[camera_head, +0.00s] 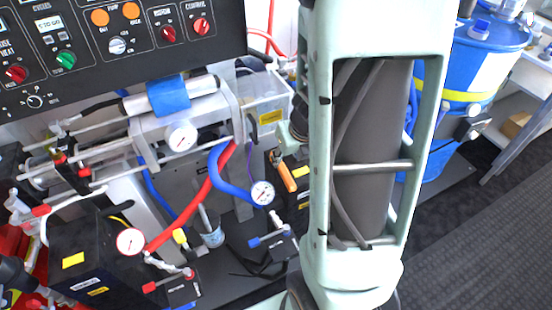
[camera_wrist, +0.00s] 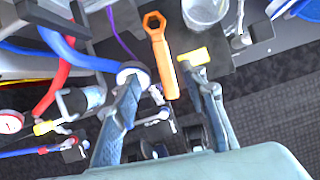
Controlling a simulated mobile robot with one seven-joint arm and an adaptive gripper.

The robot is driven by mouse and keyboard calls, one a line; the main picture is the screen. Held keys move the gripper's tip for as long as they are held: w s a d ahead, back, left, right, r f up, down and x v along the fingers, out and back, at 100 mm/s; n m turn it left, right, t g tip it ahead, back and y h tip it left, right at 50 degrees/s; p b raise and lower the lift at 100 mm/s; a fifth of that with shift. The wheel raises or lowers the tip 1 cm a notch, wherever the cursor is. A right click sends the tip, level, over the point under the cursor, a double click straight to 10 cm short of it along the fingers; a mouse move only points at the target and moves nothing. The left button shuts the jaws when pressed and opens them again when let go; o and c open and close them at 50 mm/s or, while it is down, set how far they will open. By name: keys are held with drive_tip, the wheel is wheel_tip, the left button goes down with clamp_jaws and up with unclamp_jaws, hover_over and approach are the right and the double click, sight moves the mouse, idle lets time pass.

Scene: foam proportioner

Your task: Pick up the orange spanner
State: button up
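The orange spanner (camera_wrist: 162,58) lies in the upper middle of the wrist view, with its ring-shaped head away from me and its handle pointing back towards my gripper. In the head view, an orange piece of it (camera_head: 287,177) shows just left of my arm; the rest is hidden. My gripper (camera_wrist: 160,76) is open, with one finger on each side of the handle's near end in the wrist view. I see a gap on both sides, so it is not gripping the spanner. The height between fingers and handle is hard to tell. In the head view my arm hides most of the gripper.
Red and blue hoses and a gauge (camera_head: 262,193) crowd the left. A blue drum (camera_head: 480,65) stands at right; the floor there is open.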

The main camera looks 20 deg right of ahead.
sight(283, 167)
drive_tip(key=b+x, duration=0.3)
drive_tip(key=x, duration=0.1)
drive_tip(key=shift+f, duration=0.35)
drive_tip(key=shift+w+d+b+x, duration=0.15)
drive_tip(key=shift+b+x, duration=0.8)
drive_tip(key=shift+x, duration=0.45)
drive_tip(key=shift+w+d+b+x, duration=0.15)
drive_tip(key=shift+b+x, duration=0.75)
drive_tip(key=shift+x, duration=0.5)
drive_tip(key=shift+r, duration=0.15)
drive_tip(key=shift+r, duration=0.1)
clamp_jaws()
